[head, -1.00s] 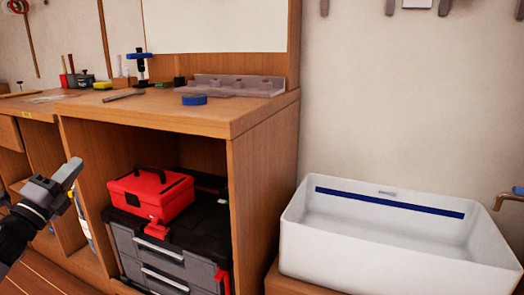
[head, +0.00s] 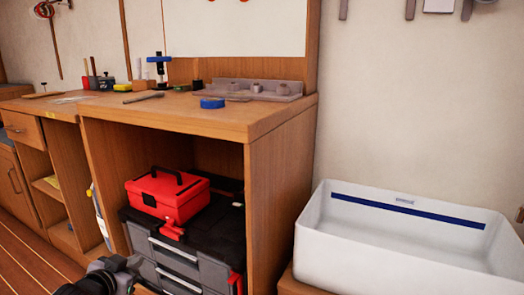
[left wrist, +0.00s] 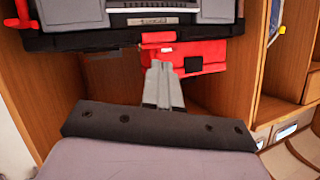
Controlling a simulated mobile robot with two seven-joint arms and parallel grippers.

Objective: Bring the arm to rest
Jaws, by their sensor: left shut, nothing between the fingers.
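My left gripper and wrist (head: 110,276) show at the bottom edge of the head view, low in front of the workbench and partly cut off. In the left wrist view the two grey fingers of my left gripper (left wrist: 160,68) lie together, shut with nothing between them. They point towards the red toolbox (left wrist: 205,57) in the bench opening, which appears upside down there. I cannot tell the gap between them, and see no contact. My right gripper is in neither view.
The wooden workbench (head: 200,113) has a blue coil (head: 212,103) and several tools on top. The red toolbox (head: 168,195) sits on a black and grey tool case (head: 180,256) below. A white basin (head: 400,245) stands at right. Wooden floor (head: 28,262) is clear at left.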

